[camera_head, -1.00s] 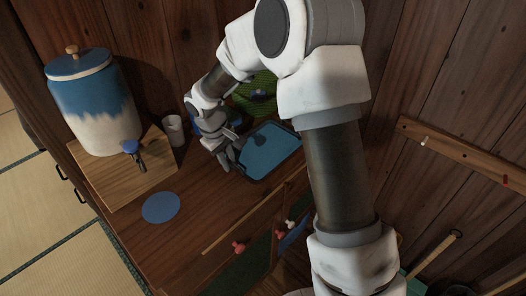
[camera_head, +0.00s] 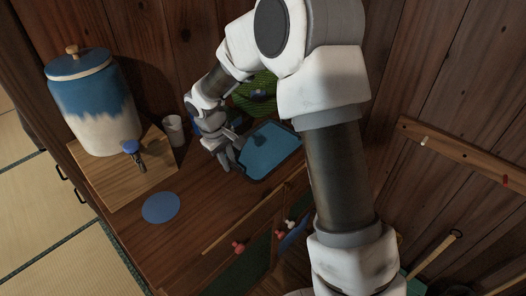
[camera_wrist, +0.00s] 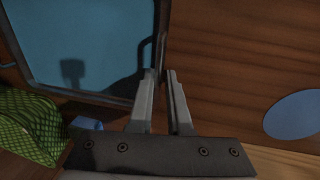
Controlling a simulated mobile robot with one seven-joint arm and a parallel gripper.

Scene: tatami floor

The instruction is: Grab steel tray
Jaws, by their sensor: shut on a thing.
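The tray (camera_head: 270,151) lies on the wooden cabinet top, with a blue inside and a dark rim. In the wrist view the tray (camera_wrist: 85,40) fills the upper left, and its rim runs up to the fingers. My gripper (camera_head: 230,163) is at the tray's left edge in the head view. In the wrist view my gripper (camera_wrist: 163,82) has one finger on the tray's inner side and one on the outer side, shut on the rim. The tray's far corner is partly hidden by my arm in the head view.
A blue and cream dispenser (camera_head: 94,105) stands on a wooden board (camera_head: 118,183) at the left, beside a small cup (camera_head: 173,130). A flat blue disc (camera_head: 161,207) lies in front. A green patterned item (camera_head: 257,97) sits behind the tray. A peg rail (camera_head: 465,156) is at right.

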